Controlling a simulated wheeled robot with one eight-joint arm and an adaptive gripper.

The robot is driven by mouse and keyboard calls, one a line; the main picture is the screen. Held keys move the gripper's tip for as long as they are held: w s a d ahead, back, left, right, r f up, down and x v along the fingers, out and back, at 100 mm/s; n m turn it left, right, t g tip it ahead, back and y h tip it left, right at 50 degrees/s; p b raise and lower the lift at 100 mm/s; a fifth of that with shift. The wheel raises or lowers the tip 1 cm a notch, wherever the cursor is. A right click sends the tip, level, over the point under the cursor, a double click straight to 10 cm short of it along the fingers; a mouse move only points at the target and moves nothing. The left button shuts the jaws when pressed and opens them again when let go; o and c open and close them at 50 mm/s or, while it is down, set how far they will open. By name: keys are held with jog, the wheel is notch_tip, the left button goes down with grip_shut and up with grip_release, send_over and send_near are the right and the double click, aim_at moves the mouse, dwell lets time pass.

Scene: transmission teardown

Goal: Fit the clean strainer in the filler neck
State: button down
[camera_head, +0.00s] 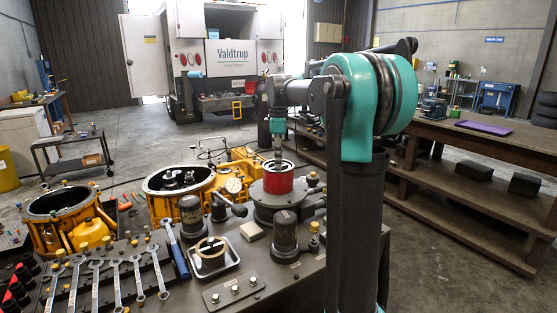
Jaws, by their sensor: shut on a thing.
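My gripper (278,157) points straight down at the middle of the bench, below my teal wrist. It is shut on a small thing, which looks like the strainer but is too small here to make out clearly. Directly below is a red round collar with an open top, apparently the filler neck (279,186), on a dark flanged housing. The gripper tip is over or just inside its opening; I cannot tell which. A square metal tray (231,267) in front holds a round tan-rimmed part (210,247).
Yellow open housings (153,195) stand to the left of the neck, with a round gauge (233,186) close by. Dark cylinders (286,232) rise in front of it. Several wrenches (117,282) lie at the front left. A wooden workbench (460,135) stands at right.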

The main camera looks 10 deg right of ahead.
jog(key=shift+f, duration=0.95)
dwell(0.7)
jog(key=c, duration=1.4)
grip_release()
jog(key=shift+r, duration=0.2)
jog(key=shift+r, duration=1.25)
jog(key=shift+r, duration=0.15)
jog(key=shift+r, duration=2.9)
